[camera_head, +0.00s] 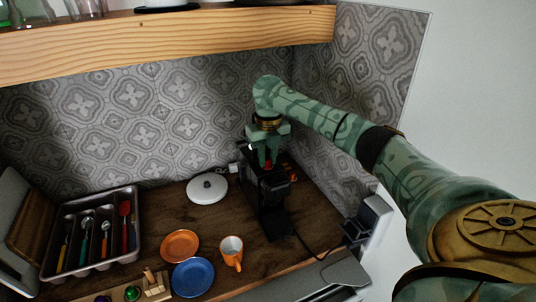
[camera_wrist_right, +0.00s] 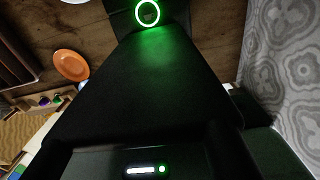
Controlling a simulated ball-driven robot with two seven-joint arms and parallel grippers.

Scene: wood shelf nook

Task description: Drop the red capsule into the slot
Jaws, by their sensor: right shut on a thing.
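My right gripper (camera_head: 268,148) hangs from above over the black coffee machine (camera_head: 270,201) in the head view. It is shut on the red capsule (camera_head: 267,161), a small red spot showing low between the fingers. The capsule is at the machine's upper part; I cannot tell whether it touches. The slot cannot be made out, as the gripper covers that area. In the right wrist view the machine's dark body (camera_wrist_right: 145,90) fills the middle, with a lit green ring; the capsule and fingertips cannot be made out there. My left gripper is not in view.
An orange plate (camera_head: 180,246), a blue plate (camera_head: 193,278) and an orange-white mug (camera_head: 231,252) stand left of the machine. A white round lid-like disc (camera_head: 207,188) lies behind them. A cutlery tray (camera_head: 91,234) is at left. A wooden shelf (camera_head: 160,44) overhangs the back.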

